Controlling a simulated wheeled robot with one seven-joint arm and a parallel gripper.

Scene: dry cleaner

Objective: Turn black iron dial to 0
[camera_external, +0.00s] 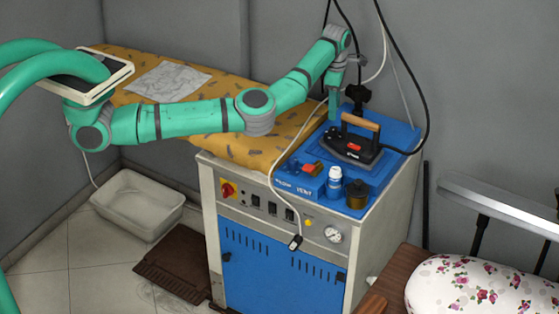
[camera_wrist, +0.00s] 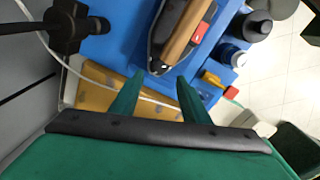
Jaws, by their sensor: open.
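The black iron (camera_external: 372,155) with a wooden handle (camera_external: 360,121) rests on the blue top of the ironing station. A small red part (camera_external: 354,147) shows on its side. I cannot clearly make out the dial or its setting. My gripper (camera_external: 334,105) points down just left of the iron, above the blue top. In the wrist view my gripper (camera_wrist: 157,86) is open, with nothing between its two green fingers. The iron (camera_wrist: 156,50) lies just beyond the fingertips there, its handle (camera_wrist: 184,32) running away to the upper right.
A white bottle (camera_external: 334,181), a dark round pot (camera_external: 357,195) and a blue box (camera_external: 298,179) stand at the front of the blue top. Black cables hang around the iron. A black fitting (camera_wrist: 66,28) is close beside the gripper. A yellow patterned board (camera_external: 225,93) lies behind.

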